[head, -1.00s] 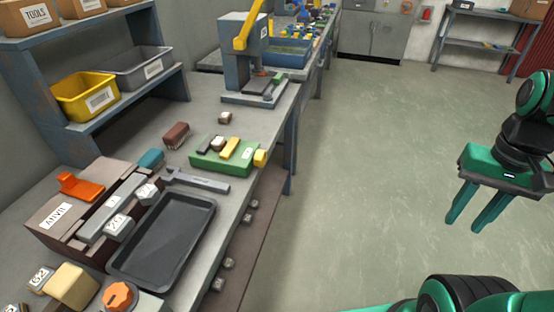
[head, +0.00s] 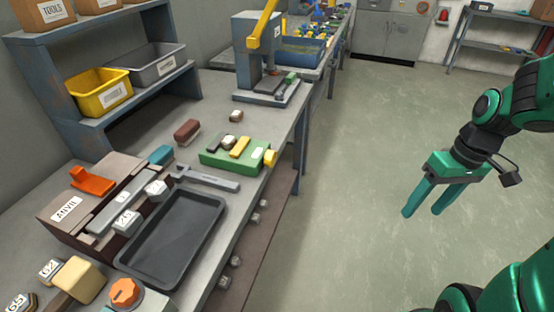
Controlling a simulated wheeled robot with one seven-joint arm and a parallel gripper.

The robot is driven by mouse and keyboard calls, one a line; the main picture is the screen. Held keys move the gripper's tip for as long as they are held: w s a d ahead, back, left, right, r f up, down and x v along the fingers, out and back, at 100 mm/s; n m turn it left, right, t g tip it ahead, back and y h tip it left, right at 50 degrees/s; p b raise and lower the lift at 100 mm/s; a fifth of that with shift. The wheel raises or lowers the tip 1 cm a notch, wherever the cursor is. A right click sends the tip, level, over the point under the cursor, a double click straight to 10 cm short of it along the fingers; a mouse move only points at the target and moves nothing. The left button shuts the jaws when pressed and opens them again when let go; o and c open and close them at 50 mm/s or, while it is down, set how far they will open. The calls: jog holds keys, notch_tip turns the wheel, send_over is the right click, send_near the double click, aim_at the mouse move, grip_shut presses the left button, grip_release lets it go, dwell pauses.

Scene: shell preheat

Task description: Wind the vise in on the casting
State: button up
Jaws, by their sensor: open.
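A dark tray (head: 172,238), a grey wrench (head: 212,180) and a brown anvil box (head: 65,209) crowd the near bench. A press (head: 254,60) stands behind the fixture. A brown block (head: 187,130) lies to its left. The floor between bench and gripper is clear.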

jog(key=w+a+f+n+y, duration=0.3)
jog(key=w+a+f+n, duration=0.1)
jog(key=w+a+f, duration=0.2)
jog(key=n+t+y, duration=0.6)
jog(key=y, duration=0.6)
send_near(275, 158)
jog(key=x, duration=0.9)
jog(key=shift+s+a, duration=0.1)
jog(key=shift+a, duration=0.15)
jog(key=shift+c, duration=0.6)
jog(key=c, duration=0.9)
